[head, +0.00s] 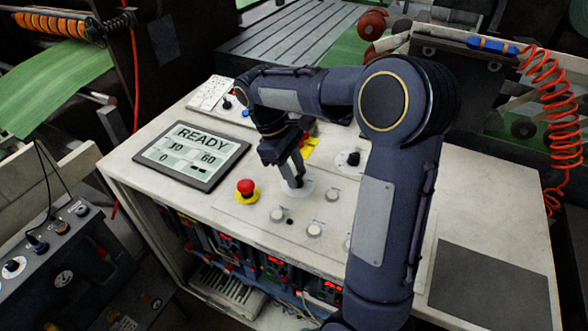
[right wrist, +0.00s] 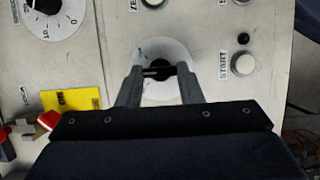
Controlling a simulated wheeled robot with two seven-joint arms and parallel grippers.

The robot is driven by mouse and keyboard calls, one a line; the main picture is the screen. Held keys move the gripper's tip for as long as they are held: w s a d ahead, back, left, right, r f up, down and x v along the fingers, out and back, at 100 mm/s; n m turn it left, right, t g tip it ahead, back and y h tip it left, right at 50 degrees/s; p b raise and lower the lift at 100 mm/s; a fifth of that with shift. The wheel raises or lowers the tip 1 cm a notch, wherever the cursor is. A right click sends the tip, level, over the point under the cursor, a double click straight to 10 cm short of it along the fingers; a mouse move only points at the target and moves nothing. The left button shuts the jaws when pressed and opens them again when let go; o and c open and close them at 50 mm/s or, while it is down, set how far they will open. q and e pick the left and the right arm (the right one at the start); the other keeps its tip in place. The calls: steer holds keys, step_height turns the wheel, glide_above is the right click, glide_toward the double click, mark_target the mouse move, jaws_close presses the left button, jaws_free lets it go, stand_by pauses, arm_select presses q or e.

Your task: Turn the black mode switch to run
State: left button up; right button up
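The black mode switch (right wrist: 159,69) shows in the right wrist view as a dark knob with a light bar, on a round pale dial plate (right wrist: 150,48). The dial plate also shows in the head view (head: 304,187), on the sloped panel. My right gripper (right wrist: 160,76) has its two fingers apart, one on each side of the knob, with a small gap seeming to show. In the head view my right gripper (head: 293,172) points down over the plate and hides the knob. The dial's markings are too small to read. My left gripper is not in view.
A red emergency button (head: 246,187) stands close left of my gripper. A screen reading READY (head: 192,156) lies further left. Pale push buttons (head: 314,230) sit in front; another black knob (head: 353,158) is behind to the right. A yellow tag (right wrist: 72,101) is near my fingers.

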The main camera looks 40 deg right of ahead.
steer(key=c, duration=0.4)
steer(key=shift+r, duration=0.1)
steer(key=m+y+p, duration=0.1)
steer(key=m+p, duration=0.1)
steer(key=shift+d+r+m, duration=0.1)
steer(key=shift+m, duration=0.2)
steer(key=m+y+p, duration=0.1)
steer(key=m+p, duration=0.1)
steer(key=m, duration=0.1)
steer(key=shift+d+g, duration=0.15)
steer(key=shift+g, duration=0.15)
steer(key=shift+d+m+y+p, duration=0.1)
steer(key=shift+m+y+p, duration=0.6)
steer(key=shift+m, duration=0.9)
steer(key=shift+w, duration=0.1)
steer(key=o, duration=1)
steer(key=shift+f, duration=0.2)
